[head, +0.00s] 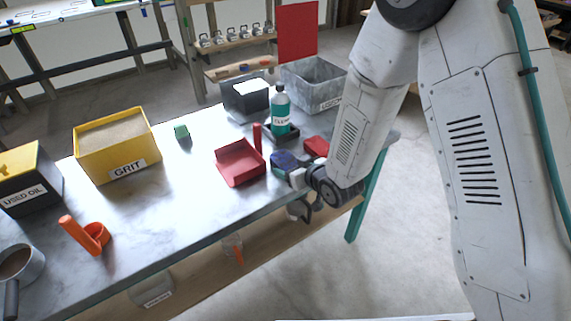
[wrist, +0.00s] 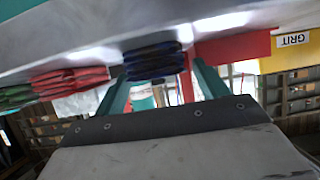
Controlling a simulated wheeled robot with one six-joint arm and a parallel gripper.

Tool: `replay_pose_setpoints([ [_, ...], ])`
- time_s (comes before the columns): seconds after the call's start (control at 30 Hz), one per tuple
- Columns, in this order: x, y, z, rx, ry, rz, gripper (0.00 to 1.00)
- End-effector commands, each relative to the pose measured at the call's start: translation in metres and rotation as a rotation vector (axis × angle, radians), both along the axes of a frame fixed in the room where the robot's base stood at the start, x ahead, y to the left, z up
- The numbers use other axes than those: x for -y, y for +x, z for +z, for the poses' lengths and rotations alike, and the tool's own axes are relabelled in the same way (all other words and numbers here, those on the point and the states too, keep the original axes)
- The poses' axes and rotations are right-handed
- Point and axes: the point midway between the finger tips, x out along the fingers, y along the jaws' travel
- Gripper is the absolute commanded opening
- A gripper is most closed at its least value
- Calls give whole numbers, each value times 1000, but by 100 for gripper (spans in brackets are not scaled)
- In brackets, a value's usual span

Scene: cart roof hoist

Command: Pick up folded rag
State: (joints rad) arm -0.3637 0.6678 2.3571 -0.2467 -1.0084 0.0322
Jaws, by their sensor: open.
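A blue folded rag (head: 284,161) lies near the table's front edge, and it also shows in the wrist view (wrist: 153,62). A red folded rag (head: 316,147) lies beside it, and it shows left of the blue one in the wrist view (wrist: 70,79). A green folded rag (wrist: 16,97) is at the far left of the wrist view. My gripper (wrist: 158,72) is open, its teal fingers on either side of the blue rag in the picture. I cannot tell whether they touch it. In the head view my wrist hides most of the fingers.
A red dustpan (head: 240,164) lies left of the blue rag. A bottle (head: 280,112) stands in a dark tray behind it. A grey metal bin (head: 314,86) and a yellow grit box (head: 118,148) stand on the table (head: 180,205).

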Motion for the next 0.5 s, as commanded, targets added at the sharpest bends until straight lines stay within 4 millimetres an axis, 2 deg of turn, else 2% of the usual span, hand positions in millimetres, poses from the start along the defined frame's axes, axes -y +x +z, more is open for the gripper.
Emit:
replay_pose_setpoints([
  [0.23,-17,30,-12,-1,-1,-1,73],
  [0.5,-21,37,-15,-1,-1,-1,73],
])
